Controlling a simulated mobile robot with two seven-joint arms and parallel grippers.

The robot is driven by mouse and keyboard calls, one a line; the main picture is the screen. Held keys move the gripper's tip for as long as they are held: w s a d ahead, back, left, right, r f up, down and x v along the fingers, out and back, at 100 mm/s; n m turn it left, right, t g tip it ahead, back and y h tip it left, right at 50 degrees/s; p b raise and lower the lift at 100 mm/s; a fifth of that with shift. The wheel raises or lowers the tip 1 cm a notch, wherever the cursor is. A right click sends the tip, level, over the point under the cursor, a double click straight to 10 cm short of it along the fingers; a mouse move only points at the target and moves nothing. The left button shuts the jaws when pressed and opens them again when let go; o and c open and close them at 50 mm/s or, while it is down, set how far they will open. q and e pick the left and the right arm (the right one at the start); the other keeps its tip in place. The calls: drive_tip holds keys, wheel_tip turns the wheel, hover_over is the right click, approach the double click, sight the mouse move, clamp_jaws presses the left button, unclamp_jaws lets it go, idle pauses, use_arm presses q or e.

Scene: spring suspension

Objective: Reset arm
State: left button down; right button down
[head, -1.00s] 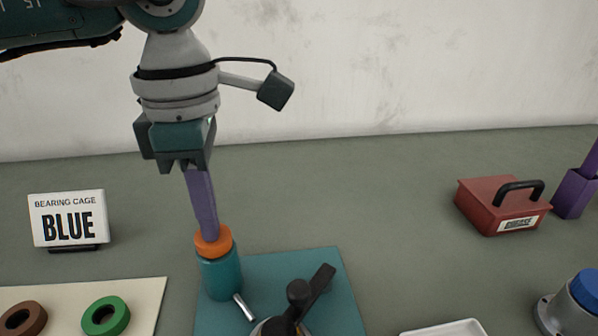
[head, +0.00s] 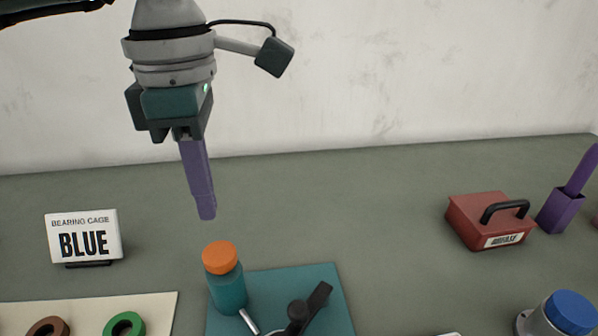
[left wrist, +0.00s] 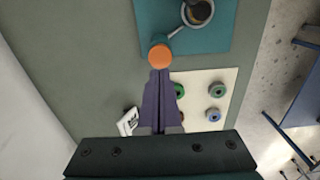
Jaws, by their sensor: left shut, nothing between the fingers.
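My left gripper (head: 207,217) hangs pointing down in the head view, its purple fingers closed together with nothing between them. It is above and slightly behind a teal cylinder (head: 229,292) with an orange top (head: 220,257), with a clear gap between. In the left wrist view the shut fingers (left wrist: 160,75) point toward the orange top (left wrist: 160,56). The cylinder stands on a teal plate (head: 335,275) beside a dark-handled fixture (head: 310,308). My right gripper does not show.
A sign reading BEARING CAGE BLUE (head: 84,238) stands at left, behind a cream mat (head: 160,308) with several coloured rings. At right are a red box (head: 478,226) with a black handle, a purple holder (head: 560,212) and a blue-topped grey item (head: 570,312). The table's middle back is clear.

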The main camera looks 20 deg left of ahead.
use_arm(q)
drive_tip(key=shift+r, duration=0.45)
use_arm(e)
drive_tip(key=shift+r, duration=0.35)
